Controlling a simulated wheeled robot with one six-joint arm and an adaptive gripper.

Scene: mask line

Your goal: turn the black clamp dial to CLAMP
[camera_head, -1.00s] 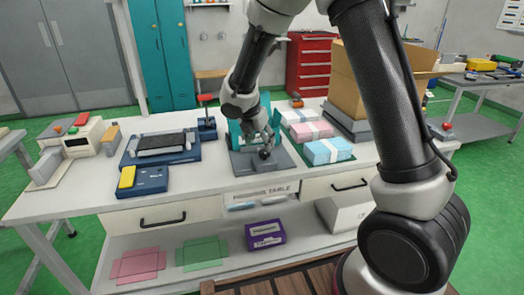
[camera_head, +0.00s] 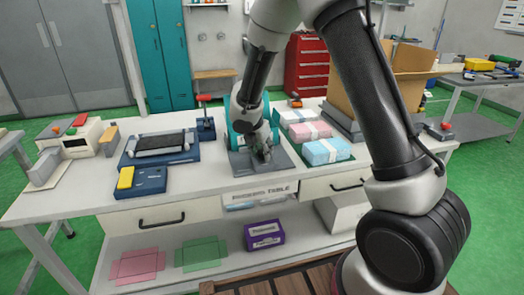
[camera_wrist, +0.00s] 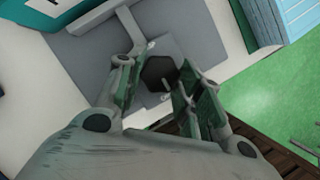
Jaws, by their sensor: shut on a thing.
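The black clamp dial (camera_wrist: 158,74) is a dark, many-sided knob on a grey plate (camera_wrist: 92,58) in the wrist view. A small pale mark shows at its near edge. My gripper (camera_wrist: 162,84) is shut on the dial, with one green-padded finger on each side. In the head view my gripper (camera_head: 263,153) is down over the grey fixture (camera_head: 240,166) on the table and hides the dial. I cannot read any CLAMP lettering in either view.
Pink and blue mask packs (camera_head: 322,152) lie right of the fixture, with a cardboard box (camera_head: 366,85) behind.

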